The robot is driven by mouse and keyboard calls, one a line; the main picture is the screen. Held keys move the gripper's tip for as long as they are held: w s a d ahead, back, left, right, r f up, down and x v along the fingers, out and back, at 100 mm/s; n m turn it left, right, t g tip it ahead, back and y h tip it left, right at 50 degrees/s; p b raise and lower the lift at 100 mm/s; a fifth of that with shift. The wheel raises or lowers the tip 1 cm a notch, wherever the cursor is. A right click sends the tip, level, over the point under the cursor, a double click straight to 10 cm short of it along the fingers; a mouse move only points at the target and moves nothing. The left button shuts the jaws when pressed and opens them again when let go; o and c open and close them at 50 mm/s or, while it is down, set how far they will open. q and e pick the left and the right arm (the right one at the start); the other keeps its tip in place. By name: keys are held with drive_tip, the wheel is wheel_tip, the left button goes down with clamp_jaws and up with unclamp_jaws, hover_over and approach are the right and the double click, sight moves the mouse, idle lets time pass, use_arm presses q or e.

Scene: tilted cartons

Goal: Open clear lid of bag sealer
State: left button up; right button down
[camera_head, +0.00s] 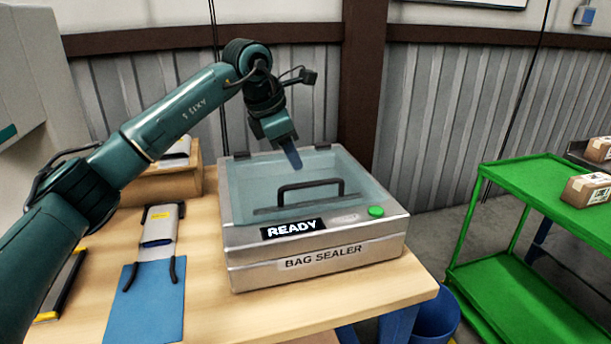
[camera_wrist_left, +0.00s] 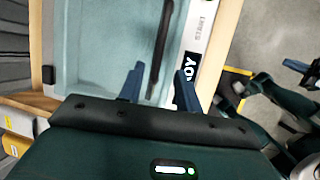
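The bag sealer (camera_head: 325,262) is a silver box on the wooden table, with a READY display (camera_head: 293,229) and a green button (camera_head: 376,211). Its clear bluish lid (camera_head: 245,185) lies shut on top, hinged at the back. A black bar handle (camera_head: 310,185) stands on the lid; it also shows in the left wrist view (camera_wrist_left: 162,45). My left gripper (camera_head: 293,160) is above the lid, behind the handle in the head view. My right gripper (camera_wrist_left: 303,72) shows only partly at the wrist view's right edge.
A blue mat (camera_head: 145,305) and a small white-grey device (camera_head: 160,228) lie left of the sealer. A wooden box (camera_head: 165,185) stands behind them. A green cart (camera_head: 530,185) with cartons (camera_head: 587,190) stands at the right, apart from the table. A blue bin (camera_head: 435,318) is below.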

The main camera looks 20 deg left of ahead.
sight(307, 183)
use_arm(q)
drive_tip(key=x, duration=0.7)
drive_tip(key=shift+w+d+f, duration=0.15)
drive_tip(key=shift+d+f, duration=0.05)
drive_tip(key=shift+f, duration=0.1)
drive_tip(key=shift+c, duration=0.2)
clamp_jaws()
